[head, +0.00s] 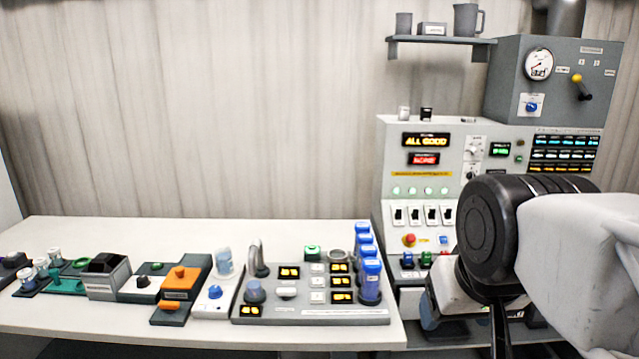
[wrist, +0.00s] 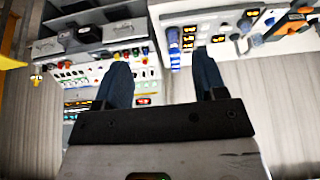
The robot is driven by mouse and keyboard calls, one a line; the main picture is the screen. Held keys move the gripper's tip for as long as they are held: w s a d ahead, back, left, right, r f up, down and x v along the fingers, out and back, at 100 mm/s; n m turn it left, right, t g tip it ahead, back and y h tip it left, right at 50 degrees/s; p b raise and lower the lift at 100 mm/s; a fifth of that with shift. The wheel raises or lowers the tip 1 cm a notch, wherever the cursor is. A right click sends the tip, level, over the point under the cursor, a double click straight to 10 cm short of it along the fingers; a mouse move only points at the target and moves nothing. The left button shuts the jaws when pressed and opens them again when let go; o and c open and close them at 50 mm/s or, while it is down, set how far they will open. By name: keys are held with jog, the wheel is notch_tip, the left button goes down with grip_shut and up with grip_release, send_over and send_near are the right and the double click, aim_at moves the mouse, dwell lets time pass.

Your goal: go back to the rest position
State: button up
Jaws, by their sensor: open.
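My gripper (wrist: 160,85) shows in the wrist view with its two dark fingers spread apart and nothing between them. In the head view my arm stands at the right, in front of the control panel, and the fingers cannot be made out clearly there. The control panel (head: 455,160) has lit displays reading "ALL GOOD" and "NONE", a row of green lamps and white switches, and a red knob. In the wrist view the panel (wrist: 85,75) lies to the left, beyond the left finger.
A white bench (head: 130,235) carries several small devices, among them an orange-topped box (head: 180,280) and blue-capped bottles (head: 370,282) at its right end. A grey shelf (head: 440,41) with a jug (head: 466,20) hangs above the panel. The space above the bench is clear.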

notch_tip(320, 180, down, 11)
jog(key=s+d+g, duration=0.1)
jog(key=g, duration=0.1)
jog(key=shift+s+d+r+g, duration=0.15)
jog(key=shift+s+g, duration=0.15)
dwell(0.5)
